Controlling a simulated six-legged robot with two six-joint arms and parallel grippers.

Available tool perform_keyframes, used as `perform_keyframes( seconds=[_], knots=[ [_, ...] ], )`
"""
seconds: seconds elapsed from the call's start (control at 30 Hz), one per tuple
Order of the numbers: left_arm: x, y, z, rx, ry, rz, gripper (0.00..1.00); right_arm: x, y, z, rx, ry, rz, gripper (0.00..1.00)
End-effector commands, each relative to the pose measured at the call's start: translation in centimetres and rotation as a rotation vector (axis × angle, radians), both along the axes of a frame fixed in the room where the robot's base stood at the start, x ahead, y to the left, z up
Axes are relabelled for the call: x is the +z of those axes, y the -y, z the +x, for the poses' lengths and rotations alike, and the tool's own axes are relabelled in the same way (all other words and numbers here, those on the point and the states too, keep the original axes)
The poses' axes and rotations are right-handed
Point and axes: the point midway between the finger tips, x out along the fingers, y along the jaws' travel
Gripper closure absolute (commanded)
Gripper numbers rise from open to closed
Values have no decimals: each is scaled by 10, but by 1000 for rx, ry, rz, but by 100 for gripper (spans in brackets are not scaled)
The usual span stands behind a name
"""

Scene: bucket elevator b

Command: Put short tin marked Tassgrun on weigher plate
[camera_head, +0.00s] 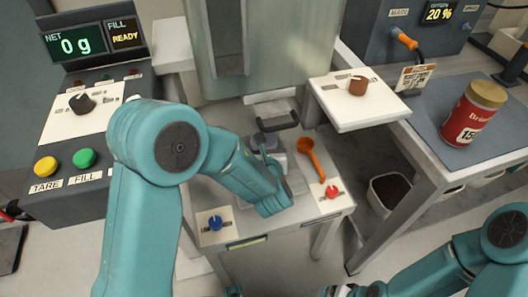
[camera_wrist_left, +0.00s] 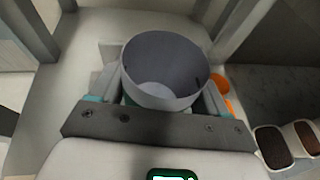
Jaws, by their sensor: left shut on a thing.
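A grey, open-topped round tin (camera_wrist_left: 165,68) sits between the fingers of my left gripper (camera_wrist_left: 160,100) in the left wrist view. Its inside looks empty and no marking can be read. In the head view my left gripper (camera_head: 278,170) is over the pale stand (camera_head: 312,205), and its arm and fingers largely hide the tin. I cannot tell whether the tin touches the surface below. The weigher plate cannot be clearly made out there. The weigher display (camera_head: 76,46) reads net 0 g. Part of my right gripper (camera_head: 350,291) shows at the bottom edge, its fingers unclear.
An orange scoop (camera_head: 311,160) lies beside the gripper on the stand. Blue (camera_head: 216,222) and red (camera_head: 332,191) knobs sit on its front corners. A dark handle (camera_head: 276,121) is behind. A red tin with a gold lid (camera_head: 473,113) stands on the right bench.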

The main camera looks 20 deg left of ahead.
Motion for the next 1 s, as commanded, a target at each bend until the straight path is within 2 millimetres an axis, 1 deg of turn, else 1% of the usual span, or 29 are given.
perform_keyframes(
  seconds=[0.03,0.1,0.17,0.23,0.43,0.57,0.6,0.63,0.67,0.87,0.97,1.0],
  knots=[
    [-13,-1,1,0,-4,1,48,-7,0,0,0,1,0,0],
    [-27,-1,0,2,-3,0,48,-14,0,0,0,0,0,0],
    [-35,-1,0,2,-2,1,48,-18,0,0,0,0,0,0],
    [-37,-1,0,1,0,0,48,-18,0,0,0,0,0,0],
    [-35,0,0,1,0,-1,48,-16,0,0,0,0,0,0],
    [-39,0,0,1,0,-1,48,-21,0,0,0,0,0,0],
    [-38,0,0,1,0,-1,14,-20,0,0,0,0,0,0],
    [-37,0,0,1,0,-1,5,-19,0,0,0,0,0,0],
    [-37,0,0,1,0,-1,0,-19,0,0,0,0,0,0],
    [-37,0,0,1,0,-1,0,-19,0,0,0,0,0,0],
    [-31,0,0,1,0,-1,0,-12,0,0,0,0,0,0],
    [-32,2,-5,-1,0,-1,0,-14,0,0,0,0,0,0]
  ],
)
